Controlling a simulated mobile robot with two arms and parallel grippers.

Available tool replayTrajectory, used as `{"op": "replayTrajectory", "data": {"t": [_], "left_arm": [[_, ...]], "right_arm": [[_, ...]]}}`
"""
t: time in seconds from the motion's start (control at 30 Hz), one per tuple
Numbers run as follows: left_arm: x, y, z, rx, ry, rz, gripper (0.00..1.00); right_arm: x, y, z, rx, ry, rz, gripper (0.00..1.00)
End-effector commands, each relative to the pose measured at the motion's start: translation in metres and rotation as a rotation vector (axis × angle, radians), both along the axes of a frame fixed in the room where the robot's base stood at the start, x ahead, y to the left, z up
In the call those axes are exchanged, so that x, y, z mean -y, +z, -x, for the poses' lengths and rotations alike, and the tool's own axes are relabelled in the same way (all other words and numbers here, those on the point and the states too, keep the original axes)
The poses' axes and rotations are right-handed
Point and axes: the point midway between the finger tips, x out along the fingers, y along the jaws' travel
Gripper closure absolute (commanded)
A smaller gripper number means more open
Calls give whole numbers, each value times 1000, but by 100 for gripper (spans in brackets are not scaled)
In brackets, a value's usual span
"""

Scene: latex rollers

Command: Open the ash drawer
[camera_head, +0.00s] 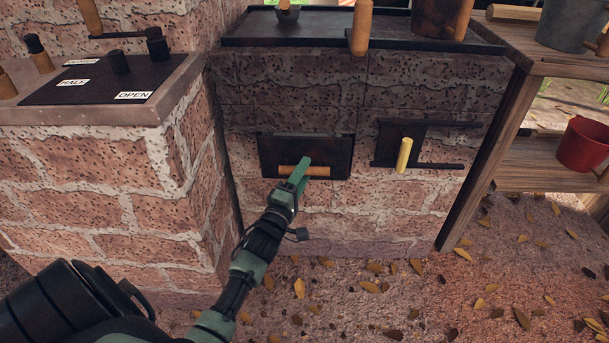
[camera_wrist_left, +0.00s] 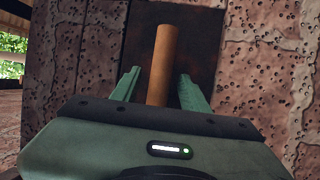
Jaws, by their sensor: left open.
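The ash drawer front (camera_head: 270,153) is a dark metal panel low in the brick stove, with a horizontal wooden bar handle (camera_head: 318,171). My left gripper (camera_head: 301,170) is at this handle. In the left wrist view the handle (camera_wrist_left: 163,60) stands between the two green fingers of my left gripper (camera_wrist_left: 156,90), with gaps on both sides. The fingers are open around it. Behind it the dark drawer panel (camera_wrist_left: 198,50) shows, seemingly flush with the bricks. My right gripper is not in view.
A sliding plate with a yellow handle (camera_head: 404,155) is right of the drawer. A brick ledge (camera_head: 90,114) with OPEN, HALF and CLOSED labels juts out at left. A wooden shelf (camera_head: 515,178) with a red bucket (camera_head: 583,144) stands at right. Leaf-strewn ground (camera_head: 400,285) lies open in front.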

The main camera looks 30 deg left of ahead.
Motion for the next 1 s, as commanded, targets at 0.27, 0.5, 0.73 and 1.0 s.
{"op": "replayTrajectory", "data": {"t": [0.27, 0.5, 0.73, 1.0], "left_arm": [[-1, 2, -9, 0, -1, -1, 55], [-1, 2, -9, -1, -1, -1, 91], [-1, 1, -8, -1, -1, -1, 100], [-1, 1, -8, -1, 0, -1, 100]], "right_arm": [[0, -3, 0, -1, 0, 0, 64], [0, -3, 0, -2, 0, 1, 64], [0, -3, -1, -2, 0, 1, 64], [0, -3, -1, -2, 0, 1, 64]]}}
